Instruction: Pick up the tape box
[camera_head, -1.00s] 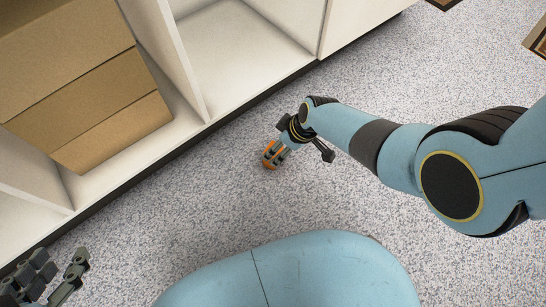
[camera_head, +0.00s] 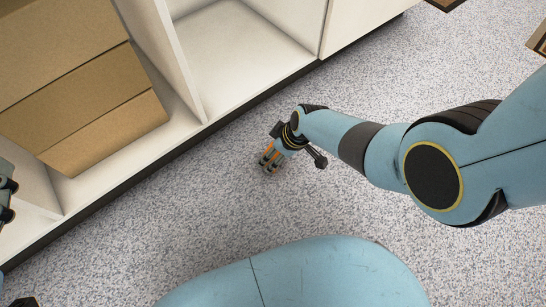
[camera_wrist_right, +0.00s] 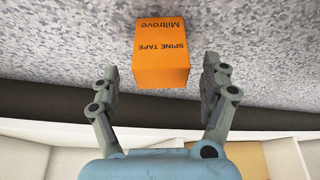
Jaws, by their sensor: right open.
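The tape box is a small orange box (camera_wrist_right: 161,48) lettered "SPINE TAPE" on the speckled floor. In the head view, the tape box (camera_head: 267,154) is mostly hidden by my right gripper (camera_head: 270,163). In the right wrist view my right gripper (camera_wrist_right: 160,76) is open, with one finger on each side of the box's near end. Gaps show between the fingers and the box, and nothing is held. Dark parts of my left gripper (camera_head: 5,190) show at the left edge of the head view, cut off by the frame.
A white shelf unit (camera_head: 160,168) with a dark base strip runs diagonally behind the box. Stacked cardboard boxes (camera_head: 85,95) fill its left bay; the bay beside it (camera_head: 245,60) is empty. Open floor (camera_head: 190,220) surrounds the tape box. Wooden frame-like pieces (camera_head: 538,40) show at upper right.

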